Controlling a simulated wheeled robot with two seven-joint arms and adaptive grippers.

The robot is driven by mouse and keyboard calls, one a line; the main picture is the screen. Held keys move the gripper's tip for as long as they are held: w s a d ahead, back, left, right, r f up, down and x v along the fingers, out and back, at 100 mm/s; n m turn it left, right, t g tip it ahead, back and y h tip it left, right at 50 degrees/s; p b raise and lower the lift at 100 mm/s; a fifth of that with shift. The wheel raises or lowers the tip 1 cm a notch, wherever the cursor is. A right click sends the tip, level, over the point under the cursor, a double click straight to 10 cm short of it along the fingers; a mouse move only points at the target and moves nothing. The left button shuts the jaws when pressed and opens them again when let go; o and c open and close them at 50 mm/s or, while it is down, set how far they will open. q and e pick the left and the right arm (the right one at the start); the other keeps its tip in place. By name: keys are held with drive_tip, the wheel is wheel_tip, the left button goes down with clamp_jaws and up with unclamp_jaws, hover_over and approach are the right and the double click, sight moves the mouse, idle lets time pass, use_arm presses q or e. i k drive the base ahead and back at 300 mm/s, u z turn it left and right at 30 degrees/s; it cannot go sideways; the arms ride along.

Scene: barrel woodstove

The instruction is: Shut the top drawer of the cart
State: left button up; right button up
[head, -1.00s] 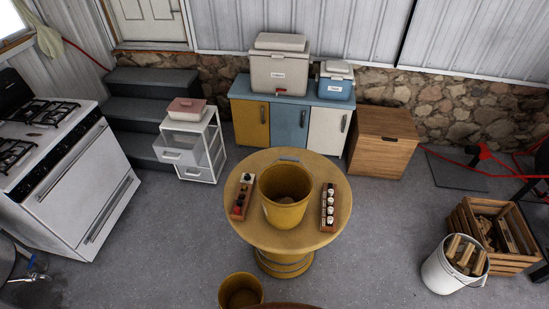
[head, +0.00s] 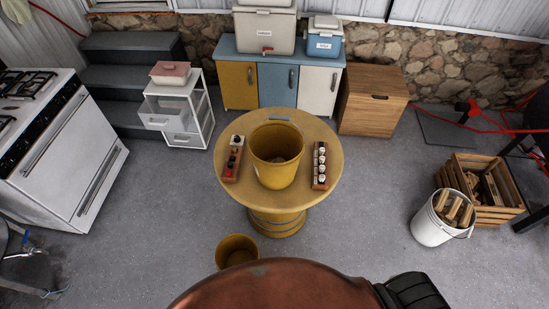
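The white cart (head: 203,118) stands at the left, between the dark steps and the blue-topped cabinet. Its top drawer (head: 155,122) is pulled out toward the front left, and I see into it from above. The lower drawer (head: 182,140) sits farther back, within the frame. A pink-lidded container (head: 170,73) rests on the cart's top. Neither of my grippers shows in the head view.
A round yellow table (head: 277,203) with a yellow bucket stands in the middle. A white stove (head: 75,150) is at left. A smaller yellow bucket (head: 237,251) and a rounded copper-coloured surface (head: 270,287) are at the bottom. Grey floor is clear between stove and table.

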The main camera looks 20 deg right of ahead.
sight(183, 103)
drive_tip(key=u, duration=1.95)
drive_tip(key=i, duration=2.1)
drive_tip(key=z, duration=2.6)
drive_tip(key=i, duration=0.9)
drive_tip(key=u, duration=1.15)
